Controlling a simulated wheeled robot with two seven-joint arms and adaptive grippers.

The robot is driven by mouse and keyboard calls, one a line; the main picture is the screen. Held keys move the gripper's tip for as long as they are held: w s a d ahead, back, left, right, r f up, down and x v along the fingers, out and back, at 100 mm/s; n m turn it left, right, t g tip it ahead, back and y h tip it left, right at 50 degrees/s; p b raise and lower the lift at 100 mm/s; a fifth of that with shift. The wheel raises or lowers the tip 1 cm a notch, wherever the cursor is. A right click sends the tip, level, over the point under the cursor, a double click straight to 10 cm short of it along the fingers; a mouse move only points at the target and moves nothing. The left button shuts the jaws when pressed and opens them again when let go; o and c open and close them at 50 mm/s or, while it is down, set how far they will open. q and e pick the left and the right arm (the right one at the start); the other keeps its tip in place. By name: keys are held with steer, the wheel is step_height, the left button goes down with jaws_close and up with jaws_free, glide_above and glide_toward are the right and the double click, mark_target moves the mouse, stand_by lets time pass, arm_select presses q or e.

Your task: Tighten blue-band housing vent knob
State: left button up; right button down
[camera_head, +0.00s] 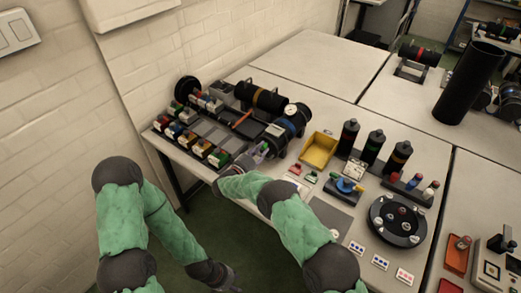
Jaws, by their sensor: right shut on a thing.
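The blue-band housing (293,122) is a black cylinder with a blue band and a white round gauge on top. It lies on the left part of the table. My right gripper (264,150) is at the near left end of this housing and is shut on what seems to be its vent knob. The knob itself is hidden by the fingers and too small to make out. My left gripper (230,283) hangs low in front of the table, apart from everything. Its fingers are too dark and small to tell whether they are open.
A yellow bin (319,150) stands right of the housing. Several black bottles (374,147) stand behind a black round fixture (398,220). Small coloured blocks (187,137) line the left edge.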

steer(key=shift+f, duration=0.15)
stand_by(0.3)
steer(key=c, duration=1)
jaws_free()
steer(key=shift+c, duration=0.2)
steer(key=shift+s, duration=0.1)
steer(key=v, duration=1.2)
